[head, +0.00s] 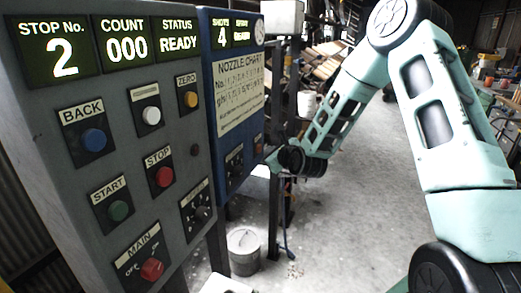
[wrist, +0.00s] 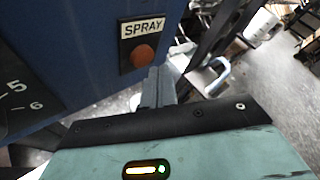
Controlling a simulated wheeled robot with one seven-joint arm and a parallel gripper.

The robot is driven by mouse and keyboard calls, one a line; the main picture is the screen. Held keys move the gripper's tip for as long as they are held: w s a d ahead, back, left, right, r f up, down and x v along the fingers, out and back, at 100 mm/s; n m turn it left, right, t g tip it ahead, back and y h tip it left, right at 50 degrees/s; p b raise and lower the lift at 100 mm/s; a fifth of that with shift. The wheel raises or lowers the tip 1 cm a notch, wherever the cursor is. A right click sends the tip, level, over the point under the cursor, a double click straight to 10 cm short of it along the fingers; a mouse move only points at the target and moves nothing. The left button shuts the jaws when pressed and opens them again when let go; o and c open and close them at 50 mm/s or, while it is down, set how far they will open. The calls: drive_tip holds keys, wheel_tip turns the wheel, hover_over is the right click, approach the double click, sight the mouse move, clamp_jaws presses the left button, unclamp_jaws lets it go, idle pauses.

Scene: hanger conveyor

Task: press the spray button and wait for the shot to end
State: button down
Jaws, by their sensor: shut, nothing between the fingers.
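The spray button (wrist: 143,57) is a round orange-red button under a white SPRAY label (wrist: 142,28) on the blue cabinet (wrist: 85,50) in the wrist view. My gripper (wrist: 158,73) is shut and empty, its tips just below and right of the button in that view. I cannot tell whether they touch it; the button's face is uncovered. In the head view my gripper (head: 271,166) is beside the lower right edge of the blue cabinet (head: 226,170). The cabinet's shots display (head: 221,37) reads 4; the spray display (head: 242,34) beside it is too small to read surely.
A grey control panel (head: 130,200) on the left has STOP No. 2, COUNT 000 and STATUS READY displays, with several buttons. A dial (wrist: 15,98) is left of the spray button. A grey bucket (head: 243,252) stands on the floor below. Open floor lies to the right.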

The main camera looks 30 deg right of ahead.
idle(0.8)
drive_tip(key=shift+w+a, duration=0.25)
drive_tip(key=shift+w, duration=0.05)
drive_tip(key=shift+w+a, duration=0.3)
drive_tip(key=shift+w, duration=0.1)
idle(0.9)
drive_tip(key=shift+s, duration=0.1)
drive_tip(key=shift+s+d+b, duration=0.3)
drive_tip(key=shift+s+d, duration=0.2)
drive_tip(key=shift+s, duration=0.1)
drive_tip(key=shift+s+d, duration=0.8)
drive_tip(key=shift+s, duration=0.2)
drive_tip(key=shift+s+d, duration=0.8)
drive_tip(key=shift+s, duration=0.2)
